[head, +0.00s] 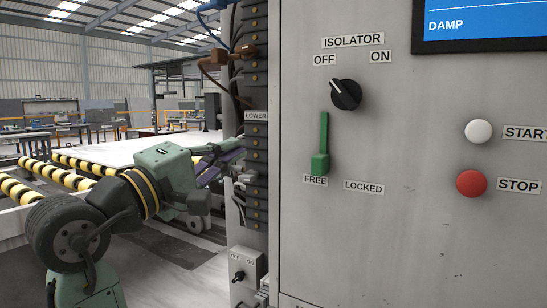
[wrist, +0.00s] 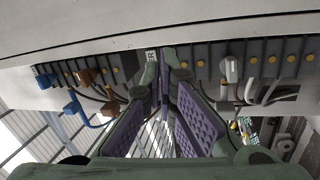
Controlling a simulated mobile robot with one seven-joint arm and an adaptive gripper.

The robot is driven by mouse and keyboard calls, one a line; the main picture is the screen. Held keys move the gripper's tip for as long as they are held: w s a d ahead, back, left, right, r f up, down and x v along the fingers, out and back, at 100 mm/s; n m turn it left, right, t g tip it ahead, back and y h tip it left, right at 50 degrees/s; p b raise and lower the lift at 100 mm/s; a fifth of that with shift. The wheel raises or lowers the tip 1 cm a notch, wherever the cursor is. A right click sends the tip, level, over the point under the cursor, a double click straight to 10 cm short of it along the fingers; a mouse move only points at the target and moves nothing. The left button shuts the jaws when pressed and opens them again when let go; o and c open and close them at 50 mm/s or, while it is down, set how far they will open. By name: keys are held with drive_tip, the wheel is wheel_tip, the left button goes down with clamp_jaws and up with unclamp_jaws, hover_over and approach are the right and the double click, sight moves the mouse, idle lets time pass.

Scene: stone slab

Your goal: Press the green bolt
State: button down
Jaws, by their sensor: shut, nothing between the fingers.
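The green bolt (head: 322,146) is on the grey cabinet front in the head view. It is a narrow upright bar with a wider block at its lower end, just above the FREE label. The LOCKED label is to its lower right. My gripper (head: 240,152) is left of the bolt, in front of the dark terminal strip at the cabinet's side, and apart from the bolt. In the wrist view my gripper (wrist: 163,68) has its purple-padded fingers together at the tips, with nothing held. The bolt does not show in the wrist view.
A black isolator knob (head: 345,94) is just above the bolt. A white START button (head: 479,131) and a red STOP button (head: 471,183) are to the right. Brown (head: 213,58) and blue (head: 216,5) plugs with cables stick out from the terminal strip (head: 256,190).

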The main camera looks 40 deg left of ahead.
drive_tip(key=s+d+f+g+h, duration=0.2)
drive_tip(key=h, duration=0.1)
drive_tip(key=shift+s+n, duration=0.3)
drive_tip(key=p, duration=0.3)
approach(307, 157)
drive_tip(key=w+a, duration=0.2)
drive_tip(key=w, duration=0.1)
drive_tip(key=w+a, duration=0.1)
drive_tip(key=shift+w+a+r, duration=0.25)
drive_tip(key=shift+a+r, duration=0.05)
drive_tip(key=shift+a, duration=0.1)
drive_tip(key=d, duration=0.1)
drive_tip(key=d+p, duration=0.1)
drive_tip(key=d, duration=0.1)
drive_tip(key=shift+w+d, duration=0.15)
drive_tip(key=shift+w, duration=0.1)
drive_tip(key=shift+w+d+f, duration=0.1)
drive_tip(key=shift+w+d, duration=0.05)
drive_tip(key=shift+d, duration=0.15)
